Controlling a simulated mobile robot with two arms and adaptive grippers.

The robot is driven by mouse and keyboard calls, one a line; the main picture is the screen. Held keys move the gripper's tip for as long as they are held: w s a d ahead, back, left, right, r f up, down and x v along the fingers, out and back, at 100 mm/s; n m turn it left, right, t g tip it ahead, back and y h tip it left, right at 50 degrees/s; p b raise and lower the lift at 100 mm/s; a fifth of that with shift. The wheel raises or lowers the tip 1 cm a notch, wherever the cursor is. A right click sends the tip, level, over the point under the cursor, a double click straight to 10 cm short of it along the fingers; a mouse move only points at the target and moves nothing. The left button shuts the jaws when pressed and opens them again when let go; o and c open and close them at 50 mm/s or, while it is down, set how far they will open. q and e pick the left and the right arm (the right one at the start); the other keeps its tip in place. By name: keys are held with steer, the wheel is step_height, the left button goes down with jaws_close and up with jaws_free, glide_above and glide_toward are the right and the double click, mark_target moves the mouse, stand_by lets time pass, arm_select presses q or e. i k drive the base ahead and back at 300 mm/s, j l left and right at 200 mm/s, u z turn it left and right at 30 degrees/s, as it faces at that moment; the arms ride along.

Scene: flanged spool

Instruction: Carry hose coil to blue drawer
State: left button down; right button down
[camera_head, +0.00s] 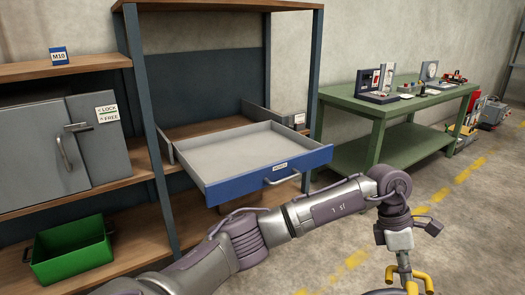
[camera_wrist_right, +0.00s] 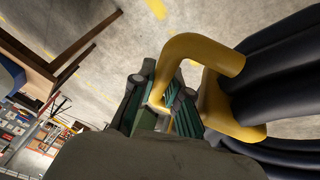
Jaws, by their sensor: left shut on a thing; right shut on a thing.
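The blue drawer (camera_head: 270,171) is pulled out of the shelf unit and its grey inside is empty. The hose coil (camera_wrist_right: 285,85) is black hose with a yellow handle (camera_wrist_right: 190,50), filling the right of the right wrist view. My right gripper (camera_wrist_right: 160,105) is shut on this yellow handle; its contact is partly hidden. In the head view my left gripper (camera_head: 403,266) points down at the bottom right, shut on a yellow part of the coil (camera_head: 424,279). It is right of the drawer and nearer to me. Most of the coil is below the picture there.
A grey cabinet (camera_head: 45,150) and a green bin (camera_head: 72,252) stand on the shelves left of the drawer. A green workbench (camera_head: 385,112) with several small items stands behind right.

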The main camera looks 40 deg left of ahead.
mark_target(248, 156)
steer(key=i, duration=1.1)
steer(key=i+u, duration=0.3)
steer(key=i+l+u, duration=0.25)
steer(key=j+u, duration=0.1)
steer(key=u, duration=1.05)
